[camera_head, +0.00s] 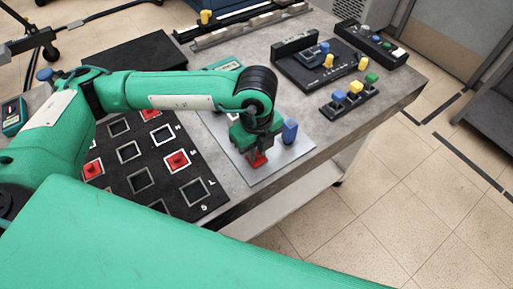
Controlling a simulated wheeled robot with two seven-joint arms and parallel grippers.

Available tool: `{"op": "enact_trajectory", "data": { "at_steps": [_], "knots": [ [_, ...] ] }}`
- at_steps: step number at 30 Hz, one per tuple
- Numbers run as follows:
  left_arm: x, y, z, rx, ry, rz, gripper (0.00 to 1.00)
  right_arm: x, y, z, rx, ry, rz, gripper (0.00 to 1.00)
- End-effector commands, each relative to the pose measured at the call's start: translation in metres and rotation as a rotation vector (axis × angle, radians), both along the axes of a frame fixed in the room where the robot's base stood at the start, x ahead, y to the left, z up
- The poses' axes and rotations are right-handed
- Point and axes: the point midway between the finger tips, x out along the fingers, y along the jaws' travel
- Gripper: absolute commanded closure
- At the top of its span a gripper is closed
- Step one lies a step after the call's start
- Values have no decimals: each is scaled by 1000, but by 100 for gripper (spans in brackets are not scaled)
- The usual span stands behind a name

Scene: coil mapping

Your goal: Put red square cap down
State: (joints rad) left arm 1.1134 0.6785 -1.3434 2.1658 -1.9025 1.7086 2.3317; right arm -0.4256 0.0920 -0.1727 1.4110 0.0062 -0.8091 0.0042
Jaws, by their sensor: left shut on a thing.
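The red square cap (258,159) is under my left gripper (256,148), at the light grey plate (291,164) on the table. My left gripper points down and is shut on the cap. The cap's upper part is hidden by the fingers, and I cannot tell whether its underside touches the plate. Other red square caps (177,161) sit in the black board (161,201) with square frames, left of the plate. My right gripper is not in view.
A blue block (290,131) stands on the plate just right of my left gripper. A black rack (350,101) with coloured caps and a black fixture (300,75) stand further back. The table's front edge is close to the plate.

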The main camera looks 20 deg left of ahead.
Motion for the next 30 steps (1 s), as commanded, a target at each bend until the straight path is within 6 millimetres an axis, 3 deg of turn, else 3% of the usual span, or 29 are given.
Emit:
{"op": "enact_trajectory", "data": {
  "at_steps": [5, 6, 9, 21, 23, 30],
  "knots": [
    [0, 0, -2, 0, 0, 0, 100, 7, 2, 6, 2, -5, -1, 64],
    [0, 0, -2, 0, 0, 0, 81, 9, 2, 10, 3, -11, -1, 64],
    [0, 0, -2, 0, 0, 0, 63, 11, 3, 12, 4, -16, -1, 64],
    [0, 0, 1, 0, 0, 0, 63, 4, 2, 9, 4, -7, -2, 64],
    [0, 0, 5, -1, -2, 0, 63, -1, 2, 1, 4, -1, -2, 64],
    [1, -1, 58, -3, -5, -1, 63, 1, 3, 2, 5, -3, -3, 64]
  ]
}}
